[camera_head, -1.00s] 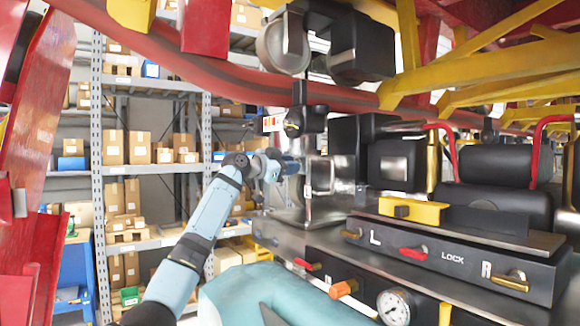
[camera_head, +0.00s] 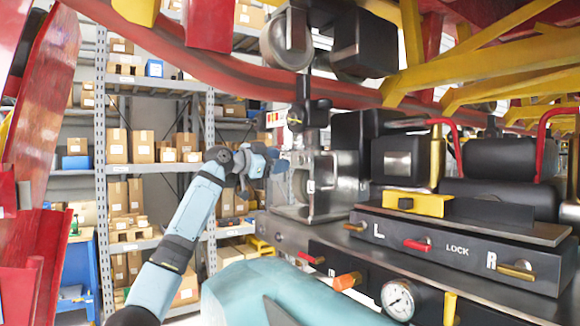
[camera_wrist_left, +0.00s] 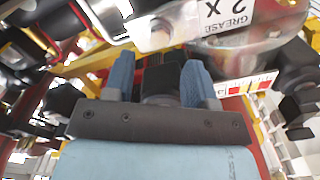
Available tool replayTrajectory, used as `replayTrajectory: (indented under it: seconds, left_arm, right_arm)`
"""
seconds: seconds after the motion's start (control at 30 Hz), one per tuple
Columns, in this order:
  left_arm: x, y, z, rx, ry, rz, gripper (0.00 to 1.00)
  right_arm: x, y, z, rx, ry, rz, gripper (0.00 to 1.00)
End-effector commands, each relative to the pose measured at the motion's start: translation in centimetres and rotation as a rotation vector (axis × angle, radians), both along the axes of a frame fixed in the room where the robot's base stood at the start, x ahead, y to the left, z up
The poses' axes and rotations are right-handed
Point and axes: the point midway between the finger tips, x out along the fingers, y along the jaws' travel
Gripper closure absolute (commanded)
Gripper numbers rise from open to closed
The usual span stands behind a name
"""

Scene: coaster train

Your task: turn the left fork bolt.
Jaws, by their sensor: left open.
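My left gripper (camera_head: 279,166) reaches up from the lower left in the head view, just left of the metal fork (camera_head: 310,186) marked L. In the left wrist view its two blue fingers (camera_wrist_left: 153,80) stand apart. A dark block shows between them; I cannot tell whether it is touched or lies behind. A black fitting (camera_head: 295,118) with a small brass-coloured mark hangs above the gripper, beside a red-and-white tag (camera_head: 275,119). I cannot tell for sure which part is the left fork bolt. My right gripper is out of view.
A black console (camera_head: 455,250) with L, LOCK and R levers and a gauge (camera_head: 398,299) fill the lower right. A red rail (camera_head: 240,62) and yellow beams (camera_head: 460,75) cross overhead. Shelves (camera_head: 150,165) with boxes stand behind on the left.

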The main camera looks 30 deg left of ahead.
Motion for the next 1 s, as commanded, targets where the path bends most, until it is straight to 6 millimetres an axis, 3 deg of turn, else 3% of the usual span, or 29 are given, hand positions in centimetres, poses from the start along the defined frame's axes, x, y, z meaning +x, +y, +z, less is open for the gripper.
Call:
replayTrajectory:
  seconds: [0.2,0.4,1.0]
  left_arm:
    - [-4.7,2.0,-0.4,0.003,-0.001,0.001,0.49]
    - [-7.3,3.0,-0.2,0.002,0.0,0.0,0.49]
    - [-8.2,3.2,0.7,0.018,-0.008,0.0,0.49]
  right_arm:
    - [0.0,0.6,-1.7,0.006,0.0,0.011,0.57]
    - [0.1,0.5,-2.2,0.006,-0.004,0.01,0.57]
    - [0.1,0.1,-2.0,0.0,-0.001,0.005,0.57]
